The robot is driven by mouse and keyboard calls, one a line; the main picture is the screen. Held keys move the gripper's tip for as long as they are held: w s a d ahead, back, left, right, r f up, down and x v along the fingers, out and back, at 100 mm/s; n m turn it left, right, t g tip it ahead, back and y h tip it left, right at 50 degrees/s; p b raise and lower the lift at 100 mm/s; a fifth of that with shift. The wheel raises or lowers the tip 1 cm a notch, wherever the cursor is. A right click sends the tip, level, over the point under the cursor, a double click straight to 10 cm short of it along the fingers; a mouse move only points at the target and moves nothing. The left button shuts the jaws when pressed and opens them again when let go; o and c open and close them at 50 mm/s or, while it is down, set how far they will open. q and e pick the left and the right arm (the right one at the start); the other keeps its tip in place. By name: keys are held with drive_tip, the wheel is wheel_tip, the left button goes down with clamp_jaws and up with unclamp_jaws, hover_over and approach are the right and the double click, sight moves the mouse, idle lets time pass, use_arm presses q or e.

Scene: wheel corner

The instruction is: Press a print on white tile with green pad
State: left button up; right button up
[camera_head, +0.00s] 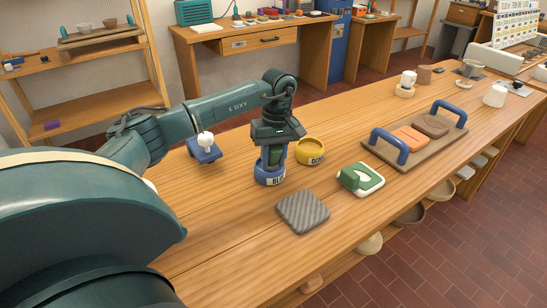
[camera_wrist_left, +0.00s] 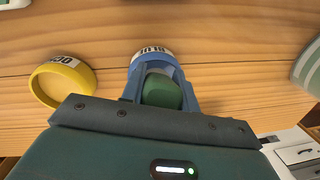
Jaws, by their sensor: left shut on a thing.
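My left gripper (camera_head: 274,165) points down and is shut on a dark green rounded piece (camera_wrist_left: 160,91). The piece is low over or inside a blue round dish (camera_head: 269,178) with a white label; whether it touches the dish bottom is hidden. The dish also shows in the left wrist view (camera_wrist_left: 152,58). A green pad-like piece (camera_head: 350,179) with a raised block lies over a white tile-like base (camera_head: 377,187) to the right of the gripper. My right gripper is out of view.
A yellow labelled dish (camera_head: 310,151) stands just right of the blue one. A grey ribbed slab (camera_head: 302,212) lies in front. A board (camera_head: 380,152) with blue handles bears orange and brown slabs. A small blue stand (camera_head: 205,153) with a white knob is at left.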

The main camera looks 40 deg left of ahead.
sight(273, 146)
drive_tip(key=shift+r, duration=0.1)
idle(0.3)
